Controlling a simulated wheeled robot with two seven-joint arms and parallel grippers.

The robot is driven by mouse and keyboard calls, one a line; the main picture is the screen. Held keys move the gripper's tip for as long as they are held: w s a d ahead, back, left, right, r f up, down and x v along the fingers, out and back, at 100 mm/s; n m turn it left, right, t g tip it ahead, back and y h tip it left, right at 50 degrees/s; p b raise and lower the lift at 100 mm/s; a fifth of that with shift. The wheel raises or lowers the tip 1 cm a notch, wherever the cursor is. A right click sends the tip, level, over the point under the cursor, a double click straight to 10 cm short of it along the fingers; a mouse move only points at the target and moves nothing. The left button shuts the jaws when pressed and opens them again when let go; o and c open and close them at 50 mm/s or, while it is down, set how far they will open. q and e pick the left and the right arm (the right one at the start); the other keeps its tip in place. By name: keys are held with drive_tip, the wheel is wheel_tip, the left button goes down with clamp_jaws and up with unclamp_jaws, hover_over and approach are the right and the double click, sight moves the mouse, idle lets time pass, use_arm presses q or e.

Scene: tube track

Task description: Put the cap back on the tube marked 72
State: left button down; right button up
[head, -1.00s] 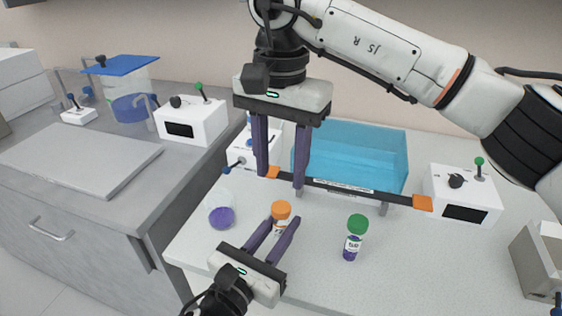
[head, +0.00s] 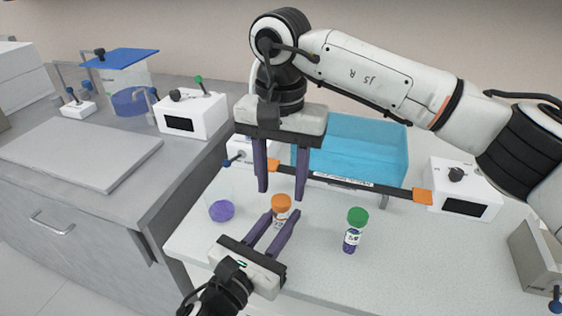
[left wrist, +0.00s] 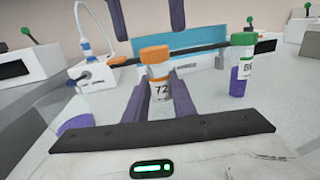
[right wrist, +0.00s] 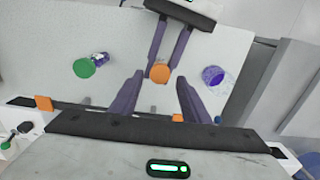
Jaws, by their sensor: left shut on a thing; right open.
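The tube marked 72 (left wrist: 161,90) stands upright between the fingers of my left gripper (head: 281,213), which is shut on it. An orange cap (head: 281,202) sits on top of this tube; it also shows in the left wrist view (left wrist: 155,54). I cannot tell whether it is screwed tight. My right gripper (head: 282,194) is open and empty, fingers pointing down, above and behind the orange cap. In the right wrist view the cap (right wrist: 160,74) appears between its fingertips.
A second tube with a green cap (head: 357,217) stands to the right on the white table. A clear vessel with purple liquid (head: 221,210) stands to the left. Behind are a blue bin (head: 350,150), a dark bar with orange ends (head: 345,185) and a white device (head: 460,187).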

drive_tip(key=shift+f, duration=1.4)
drive_tip(key=shift+c, duration=0.3)
clamp_jaws()
drive_tip(key=m, duration=0.6)
drive_tip(key=shift+m, duration=0.4)
drive_tip(key=m, duration=0.6)
drive_tip(key=shift+m, duration=0.3)
drive_tip(key=m, duration=0.8)
drive_tip(key=shift+m, duration=0.3)
drive_tip(key=m, duration=0.7)
drive_tip(key=shift+o, duration=0.9)
unclamp_jaws()
